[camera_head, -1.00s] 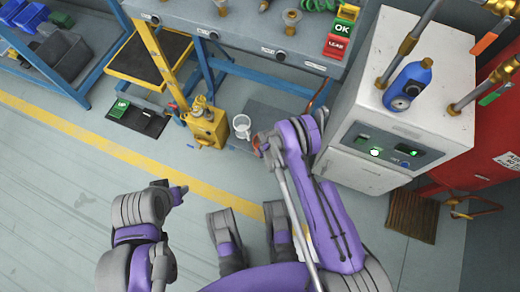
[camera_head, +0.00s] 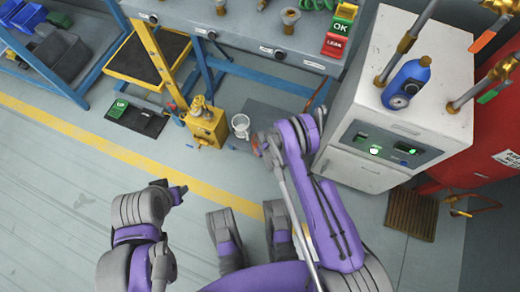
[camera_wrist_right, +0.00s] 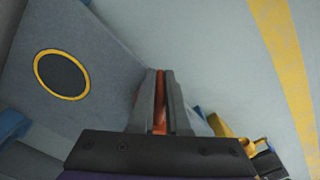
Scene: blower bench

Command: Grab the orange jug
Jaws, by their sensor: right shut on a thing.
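The orange jug (camera_wrist_right: 160,115) shows only as a narrow orange strip between the fingers of my right gripper (camera_wrist_right: 160,98) in the right wrist view. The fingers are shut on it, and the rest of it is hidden. In the head view, a small orange patch (camera_head: 256,141) shows at the end of my right arm, over the grey floor mat. My left gripper (camera_head: 179,194) is at the lower left in the head view, well away from the jug. Its fingers are too small to tell open from shut.
A white jug (camera_head: 240,126) stands close left of my right gripper, beside a yellow pump stand (camera_head: 207,127). A white cabinet (camera_head: 362,170) stands at right. Floor at lower left is clear.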

